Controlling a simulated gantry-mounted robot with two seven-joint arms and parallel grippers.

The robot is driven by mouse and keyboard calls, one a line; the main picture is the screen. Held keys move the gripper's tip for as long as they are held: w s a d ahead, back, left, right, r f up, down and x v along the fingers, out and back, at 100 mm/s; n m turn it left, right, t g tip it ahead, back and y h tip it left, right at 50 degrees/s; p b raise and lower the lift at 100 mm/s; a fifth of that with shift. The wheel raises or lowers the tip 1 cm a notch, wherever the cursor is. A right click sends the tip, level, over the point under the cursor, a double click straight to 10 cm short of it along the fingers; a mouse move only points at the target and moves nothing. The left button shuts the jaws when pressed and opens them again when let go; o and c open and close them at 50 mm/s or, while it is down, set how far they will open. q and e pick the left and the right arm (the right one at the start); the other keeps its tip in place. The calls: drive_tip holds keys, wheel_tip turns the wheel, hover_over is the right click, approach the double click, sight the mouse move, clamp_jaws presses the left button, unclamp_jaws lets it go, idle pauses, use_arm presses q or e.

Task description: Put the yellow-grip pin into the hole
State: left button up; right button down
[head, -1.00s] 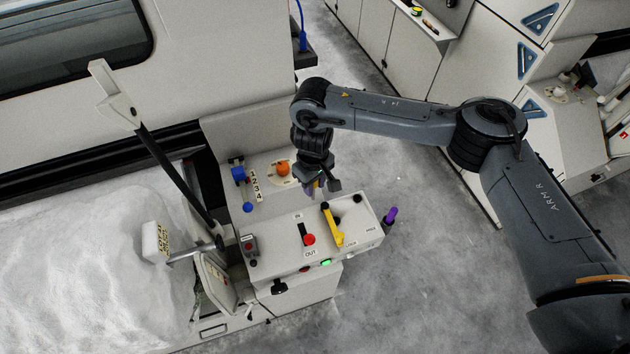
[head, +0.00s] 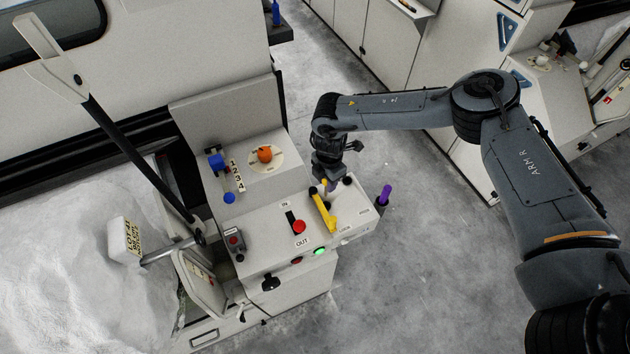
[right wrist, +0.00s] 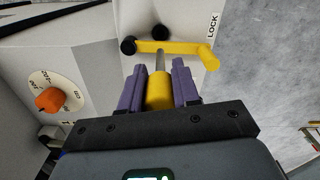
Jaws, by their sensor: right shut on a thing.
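My right gripper (head: 331,186) is low over the back edge of the white console (head: 262,232), close to the yellow lever (head: 324,210). In the right wrist view, its purple fingers (right wrist: 159,92) are shut on the yellow-grip pin (right wrist: 158,90). The pin's grey shaft points away from the fingers, toward the yellow lever, which also shows in that view (right wrist: 178,46). The shaft's tip is by the lever and a round black part (right wrist: 160,32); I cannot tell whether it touches either. My left gripper is not in view.
The console carries a red knob (head: 299,227), a green light (head: 320,251) and an orange knob (head: 265,155). A purple-grip piece (head: 384,195) stands at its right end. A long black bar (head: 138,155) slants at left. The floor to the right is open.

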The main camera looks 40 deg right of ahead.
drive_tip(key=shift+d+f, duration=0.2)
drive_tip(key=shift+f, duration=0.05)
drive_tip(key=shift+s+r+p, duration=0.1)
drive_tip(key=shift+p, duration=0.25)
drive_tip(key=shift+f+b, duration=1.6)
drive_tip(key=shift+f, duration=1.35)
